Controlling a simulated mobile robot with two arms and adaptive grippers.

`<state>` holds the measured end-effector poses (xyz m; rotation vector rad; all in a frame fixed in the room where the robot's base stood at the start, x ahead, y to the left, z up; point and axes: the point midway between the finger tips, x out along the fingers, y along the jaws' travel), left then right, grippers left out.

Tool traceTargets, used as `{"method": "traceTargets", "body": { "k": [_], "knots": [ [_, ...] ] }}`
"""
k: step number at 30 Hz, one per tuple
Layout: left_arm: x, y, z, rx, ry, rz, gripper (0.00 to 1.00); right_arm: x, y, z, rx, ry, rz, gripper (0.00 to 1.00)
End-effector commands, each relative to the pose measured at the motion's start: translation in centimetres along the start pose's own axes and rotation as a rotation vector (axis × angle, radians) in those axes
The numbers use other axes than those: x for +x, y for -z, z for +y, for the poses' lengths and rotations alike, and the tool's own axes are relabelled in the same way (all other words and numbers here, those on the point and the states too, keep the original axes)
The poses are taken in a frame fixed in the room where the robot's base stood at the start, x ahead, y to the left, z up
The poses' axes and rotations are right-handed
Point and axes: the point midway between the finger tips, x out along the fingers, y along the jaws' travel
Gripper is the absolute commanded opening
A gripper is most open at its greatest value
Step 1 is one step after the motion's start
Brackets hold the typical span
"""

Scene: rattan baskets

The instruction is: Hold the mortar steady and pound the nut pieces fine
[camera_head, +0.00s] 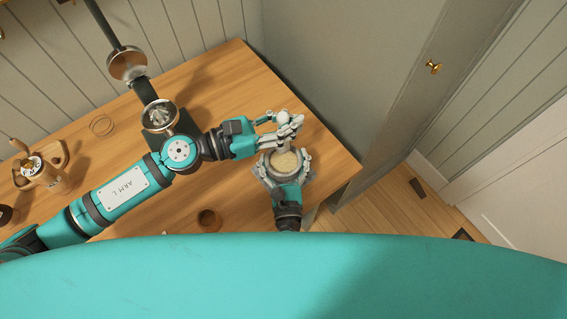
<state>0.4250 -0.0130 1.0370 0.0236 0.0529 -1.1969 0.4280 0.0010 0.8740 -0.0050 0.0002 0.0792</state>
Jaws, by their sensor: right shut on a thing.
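The mortar (285,161) is a small round bowl near the right end of the wooden table, with pale, grainy-looking contents. My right gripper (284,172) comes from the near side, its fingers shut around the mortar's sides. My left gripper (288,124) is just beyond the mortar, above it in the picture. Its pale fingers look bent, and whether they hold a pestle or anything else cannot be made out. No pestle is clearly visible. Single nut pieces are too small to tell apart.
A metal device on a dark base (160,116) stands at the back. A grey cabinet (350,70) stands close right.

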Motion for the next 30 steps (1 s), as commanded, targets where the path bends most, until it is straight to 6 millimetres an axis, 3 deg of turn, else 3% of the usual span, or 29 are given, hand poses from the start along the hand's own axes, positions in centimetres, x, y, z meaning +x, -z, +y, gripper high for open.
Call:
{"method": "traceTargets", "body": {
  "k": [14, 15, 18, 30],
  "knots": [
    [0.0, -0.23, -0.02, -0.001, 0.0, -0.001, 0.0, 0.0, 0.03, -0.01, 0.0, 0.0, 0.001, 0.28],
    [0.0, -0.23, -0.02, -0.001, 0.0, -0.001, 0.0, 0.0, 0.03, -0.01, 0.0, 0.0, 0.001, 0.87],
    [0.0, -0.23, -0.02, -0.001, 0.0, -0.001, 0.0, 0.0, 0.02, -0.01, 0.0, 0.0, 0.001, 1.0],
    [0.0, -0.23, -0.02, -0.001, 0.0, -0.002, 0.0, -0.47, 0.07, 0.0, -0.001, -0.001, 0.001, 1.0]
  ]
}}
